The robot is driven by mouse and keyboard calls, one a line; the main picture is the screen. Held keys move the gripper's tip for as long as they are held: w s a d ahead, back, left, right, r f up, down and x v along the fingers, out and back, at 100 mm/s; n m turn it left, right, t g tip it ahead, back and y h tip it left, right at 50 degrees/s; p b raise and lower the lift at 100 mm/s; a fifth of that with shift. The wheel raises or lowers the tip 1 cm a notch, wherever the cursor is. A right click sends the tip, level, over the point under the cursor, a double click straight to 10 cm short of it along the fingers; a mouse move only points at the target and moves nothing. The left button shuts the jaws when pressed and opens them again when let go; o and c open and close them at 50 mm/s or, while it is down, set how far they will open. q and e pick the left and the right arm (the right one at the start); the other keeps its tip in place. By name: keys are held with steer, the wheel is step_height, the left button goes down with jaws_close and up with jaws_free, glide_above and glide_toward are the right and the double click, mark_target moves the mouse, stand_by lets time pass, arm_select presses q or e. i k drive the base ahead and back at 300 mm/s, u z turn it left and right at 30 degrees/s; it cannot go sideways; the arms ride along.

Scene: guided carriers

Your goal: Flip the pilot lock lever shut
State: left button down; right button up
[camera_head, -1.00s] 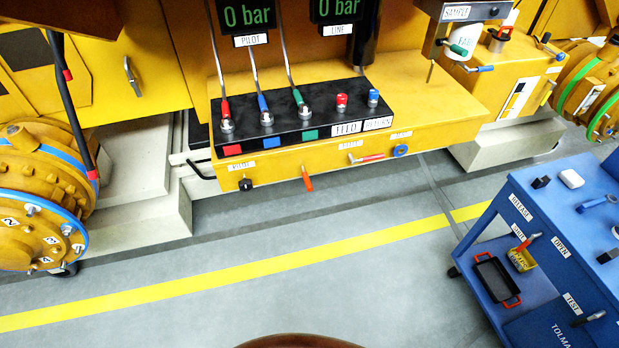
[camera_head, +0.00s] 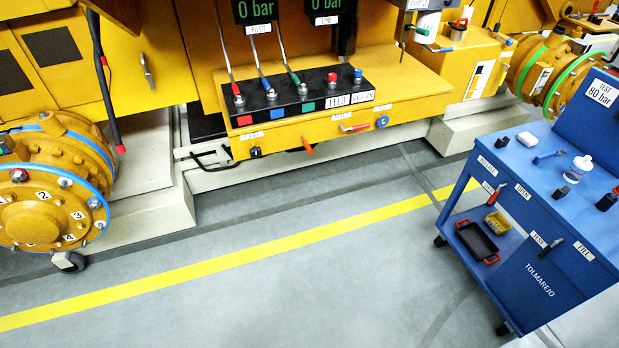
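The yellow bench front (camera_head: 330,137) carries small fittings: a black knob (camera_head: 255,152), a short orange lever (camera_head: 307,147) hanging down at a slant, a red-handled lever (camera_head: 355,128) lying nearly level, and a blue round fitting (camera_head: 382,121). The small labels above them are too blurred to read, so I cannot tell which is the pilot lock lever. Above, a display (camera_head: 254,12) over the PILOT label (camera_head: 258,28) reads 0 bar. Neither of my grippers is in view.
A black block (camera_head: 300,107) with coloured hose ends sits on the bench. A blue cart (camera_head: 510,190) stands at right with tools and a bottle. A yellow flanged drum (camera_head: 45,205) is at left. The grey floor (camera_head: 300,270) before the bench is clear.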

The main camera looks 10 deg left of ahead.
mark_target(308, 148)
steer(key=k, duration=0.45)
steer(key=z, duration=0.7)
steer(key=i, duration=1.4)
steer(key=u, duration=0.6)
steer(key=i, duration=0.6)
steer(key=u, duration=0.6)
